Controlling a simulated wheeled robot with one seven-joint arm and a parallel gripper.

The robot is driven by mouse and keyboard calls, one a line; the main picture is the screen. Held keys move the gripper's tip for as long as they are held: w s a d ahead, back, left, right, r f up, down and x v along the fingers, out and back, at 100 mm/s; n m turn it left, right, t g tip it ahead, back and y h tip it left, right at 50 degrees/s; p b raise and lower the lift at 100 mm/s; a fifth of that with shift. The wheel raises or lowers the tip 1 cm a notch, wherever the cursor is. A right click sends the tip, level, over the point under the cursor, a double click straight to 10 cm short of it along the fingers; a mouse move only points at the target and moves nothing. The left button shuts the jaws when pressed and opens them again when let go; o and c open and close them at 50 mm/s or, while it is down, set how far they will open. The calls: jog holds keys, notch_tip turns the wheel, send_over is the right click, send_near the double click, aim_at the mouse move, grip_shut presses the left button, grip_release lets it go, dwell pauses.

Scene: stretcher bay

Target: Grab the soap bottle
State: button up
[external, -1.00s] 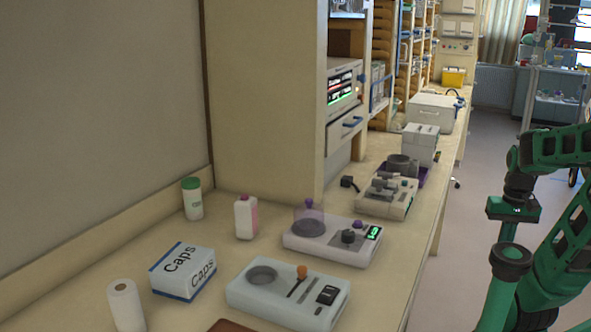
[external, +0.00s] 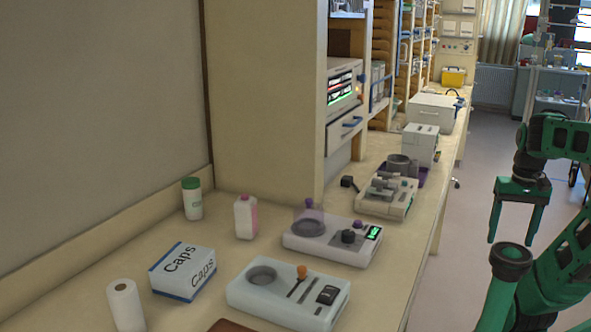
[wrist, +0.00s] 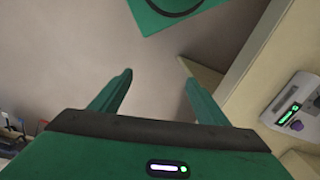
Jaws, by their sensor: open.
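The likely soap bottle is a white and pink bottle with a pink cap (external: 245,217), standing upright on the counter left of a device with a purple knob. A white bottle with a green cap (external: 193,198) stands further back to its left. My gripper (external: 508,241) hangs over the floor to the right of the counter, well away from both bottles, fingers pointing down. In the wrist view my gripper (wrist: 157,80) is open with nothing between the fingers. Neither bottle shows in the wrist view.
A Caps box (external: 183,272), a paper roll (external: 125,305), a grey device (external: 288,294) and the purple-knobbed device (external: 332,240) share the counter (external: 225,280). A tall cabinet (external: 262,100) rises behind. The floor (external: 476,190) right of the counter is open.

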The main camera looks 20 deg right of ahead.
notch_tip(320, 180, up, 17)
jog(key=w+a+f+m+t+h, duration=0.1)
jog(key=w+f, duration=0.1)
jog(key=w, duration=0.6)
jog(key=w+a+f+m+h, duration=0.1)
jog(key=w+m, duration=0.1)
jog(key=w, duration=0.7)
jog(key=w+a+f+m+t, duration=0.1)
jog(key=w+a+f, duration=0.2)
jog(key=w+a, duration=0.4)
jog(key=w+a+f+m+t, duration=0.2)
jog(key=w+a, duration=0.3)
jog(key=w, duration=0.4)
notch_tip(320, 180, up, 7)
jog(key=m+t+y, duration=0.4)
jog(key=m+y, duration=0.9)
send_over(248, 196)
jog(key=shift+n+g, duration=0.3)
notch_tip(248, 196, down, 15)
jog(key=shift+w+f, duration=0.1)
jog(key=shift+f, duration=0.85)
jog(key=x, duration=0.5)
jog(key=shift+f, duration=0.1)
